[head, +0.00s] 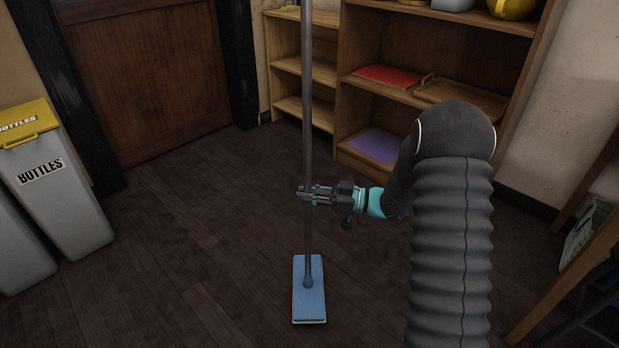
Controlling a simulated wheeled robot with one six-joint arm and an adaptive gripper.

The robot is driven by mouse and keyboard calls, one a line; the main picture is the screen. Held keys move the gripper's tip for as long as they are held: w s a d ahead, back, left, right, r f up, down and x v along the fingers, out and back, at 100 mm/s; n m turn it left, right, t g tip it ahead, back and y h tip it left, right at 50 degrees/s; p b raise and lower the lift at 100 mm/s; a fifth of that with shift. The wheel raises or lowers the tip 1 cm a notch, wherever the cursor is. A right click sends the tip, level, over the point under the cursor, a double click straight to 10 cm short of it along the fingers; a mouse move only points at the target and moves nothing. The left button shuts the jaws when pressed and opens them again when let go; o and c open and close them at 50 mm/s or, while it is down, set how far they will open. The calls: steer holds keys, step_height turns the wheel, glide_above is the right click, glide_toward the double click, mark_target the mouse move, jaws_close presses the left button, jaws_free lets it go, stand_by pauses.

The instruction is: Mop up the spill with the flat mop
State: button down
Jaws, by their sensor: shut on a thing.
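The flat mop stands nearly upright in the middle of the head view, with a long grey pole (308,120) and a blue rectangular head (309,303). The mop head appears to lie flat on the dark floor. My gripper (308,196) is shut around the pole, well above the mop head, reaching in from the right. The pole's top runs out of the picture. I cannot make out a spill on the floor in this view.
A grey bottle bin (60,205) with a yellow lid stands at left. A wooden door (150,75) is behind. Wooden shelves (395,100) stand at back right. A wooden piece of furniture (570,255) edges in at right. The dark plank floor (190,240) is clear around the mop.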

mark_target(308, 183)
steer(key=shift+r+p, duration=1)
steer(key=shift+r, duration=0.8)
